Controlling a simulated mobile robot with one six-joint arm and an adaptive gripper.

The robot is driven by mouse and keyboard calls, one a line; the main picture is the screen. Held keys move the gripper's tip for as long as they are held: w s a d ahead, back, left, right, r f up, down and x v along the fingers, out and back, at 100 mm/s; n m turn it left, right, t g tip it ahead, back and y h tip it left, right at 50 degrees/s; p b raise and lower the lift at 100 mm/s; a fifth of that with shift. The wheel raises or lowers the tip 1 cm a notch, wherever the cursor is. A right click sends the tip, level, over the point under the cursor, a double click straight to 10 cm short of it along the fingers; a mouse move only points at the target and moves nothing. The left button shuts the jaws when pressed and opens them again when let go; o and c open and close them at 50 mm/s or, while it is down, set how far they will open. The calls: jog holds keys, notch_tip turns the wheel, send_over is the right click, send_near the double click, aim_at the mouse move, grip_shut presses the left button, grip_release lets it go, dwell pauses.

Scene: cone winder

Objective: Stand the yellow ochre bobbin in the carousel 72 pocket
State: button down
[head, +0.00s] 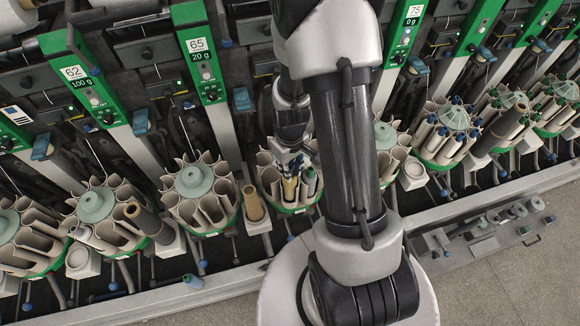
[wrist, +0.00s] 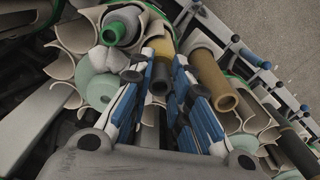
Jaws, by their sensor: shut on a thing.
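My gripper (head: 291,165) is over the carousel (head: 294,209) just left of my arm in the head view, pointing down. It is shut on the yellow ochre bobbin (head: 290,188), which is upright among the pale pockets; I cannot tell how deep it sits. In the wrist view the ochre bobbin (wrist: 160,70) shows between the blue-padded fingers (wrist: 164,92), its dark end toward the camera. The fingers hide part of it. The number plate of this carousel is hidden behind my arm.
A grey bobbin with a green end (wrist: 118,28) stands in a pocket beside the held one. A brown tube (head: 253,203) stands on a holder left of the carousel. Neighbouring carousels (head: 195,182) flank it closely. A tray of small parts (head: 480,240) lies at right.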

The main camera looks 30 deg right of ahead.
jog(key=shift+f+b, duration=0.7)
jog(key=shift+f, duration=0.3)
jog(key=shift+f+b, duration=0.85)
jog(key=shift+f, duration=0.15)
jog(key=c, duration=1.4)
grip_release()
notch_tip(320, 180, up, 12)
jog(key=shift+r, duration=0.1)
